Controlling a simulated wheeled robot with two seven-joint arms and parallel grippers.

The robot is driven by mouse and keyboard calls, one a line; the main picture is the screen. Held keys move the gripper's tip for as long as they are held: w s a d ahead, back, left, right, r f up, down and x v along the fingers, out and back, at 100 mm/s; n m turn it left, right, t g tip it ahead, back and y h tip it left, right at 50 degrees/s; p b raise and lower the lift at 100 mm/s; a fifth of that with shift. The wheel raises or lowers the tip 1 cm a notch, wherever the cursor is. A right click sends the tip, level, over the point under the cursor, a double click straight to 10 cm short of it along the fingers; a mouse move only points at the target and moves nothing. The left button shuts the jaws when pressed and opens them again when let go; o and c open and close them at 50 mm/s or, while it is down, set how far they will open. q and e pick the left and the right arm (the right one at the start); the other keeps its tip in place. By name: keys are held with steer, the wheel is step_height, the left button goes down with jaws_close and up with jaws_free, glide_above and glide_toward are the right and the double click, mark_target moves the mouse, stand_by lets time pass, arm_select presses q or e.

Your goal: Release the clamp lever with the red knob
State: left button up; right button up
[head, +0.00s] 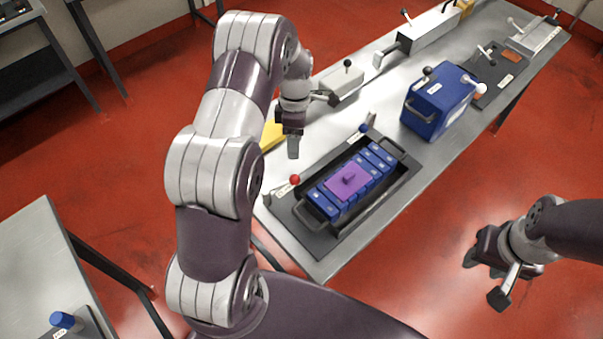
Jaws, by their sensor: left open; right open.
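The clamp lever with the red knob (295,180) stands at the near left end of the black battery tray (306,236) on the bench. The tray holds a row of blue battery cells (321,204) with a purple block (349,181) on top. My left gripper (293,148) points down above the bench, beyond the red knob and apart from it. It is open and empty. My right gripper (484,281) is open and empty over the red floor, right of the bench and away from the lever.
A lever with a blue knob (364,128) stands at the tray's far end. A blue box (437,102) with a handle stands further along the bench (400,205). Grey fixtures with black knobs (341,85) line the back edge. A yellow piece (272,137) lies left of my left gripper.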

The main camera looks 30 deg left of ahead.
mark_target(295, 176)
arm_select(q)
steer(key=f+p, duration=0.1)
steer(key=f, duration=0.2)
steer(key=s+f+p, duration=0.1)
steer(key=f, duration=0.3)
steer(key=s+f+p, duration=0.1)
steer(key=f, duration=0.2)
steer(key=shift+d+f, duration=0.35)
steer(key=shift+s+f, duration=0.1)
steer(key=shift+f, duration=0.5)
jaws_close()
